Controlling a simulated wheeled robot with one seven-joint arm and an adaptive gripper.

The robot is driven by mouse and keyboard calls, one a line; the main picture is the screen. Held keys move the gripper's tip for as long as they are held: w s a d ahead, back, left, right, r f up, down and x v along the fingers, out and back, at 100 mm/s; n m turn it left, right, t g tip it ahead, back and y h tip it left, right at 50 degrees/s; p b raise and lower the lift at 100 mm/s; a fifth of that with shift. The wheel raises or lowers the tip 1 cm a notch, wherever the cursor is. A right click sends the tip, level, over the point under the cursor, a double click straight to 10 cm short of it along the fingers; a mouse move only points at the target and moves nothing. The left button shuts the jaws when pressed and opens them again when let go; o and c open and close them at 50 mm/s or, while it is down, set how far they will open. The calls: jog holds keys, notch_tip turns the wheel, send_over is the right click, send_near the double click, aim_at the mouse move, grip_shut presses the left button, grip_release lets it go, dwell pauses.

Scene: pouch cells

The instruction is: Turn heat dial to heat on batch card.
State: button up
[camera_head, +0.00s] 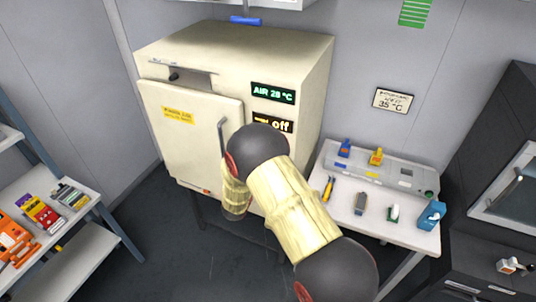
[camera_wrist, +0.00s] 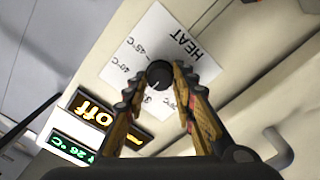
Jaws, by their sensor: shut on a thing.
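The heat dial (camera_wrist: 159,73) is a small black round knob on a white HEAT scale plate (camera_wrist: 133,50), which appears upside down in the wrist view. Marks for 40 °C and 45 °C show; lower marks are partly covered. My gripper (camera_wrist: 157,84) is shut on the dial, one finger on each side. I cannot tell the dial's exact setting. The cream heating cabinet (camera_head: 190,125) has its door shut. Its lower display (camera_head: 272,124) reads off and its upper display (camera_head: 273,93) shows an air temperature in the twenties. The batch card (camera_head: 395,100) on the wall reads 35 °C.
The cabinet's door handle (camera_head: 223,138) stands out left of my arm. A white bench (camera_head: 338,205) with small tools and bottles is to the right. A shelf (camera_head: 75,225) with coloured items stands at the left. Open floor (camera_head: 175,240) lies in front.

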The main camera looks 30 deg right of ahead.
dwell(0.3)
jog(key=o, duration=1.1)
jog(key=shift+w, duration=0.1)
jog(key=shift+o, duration=0.3)
jog(key=v, duration=1.2)
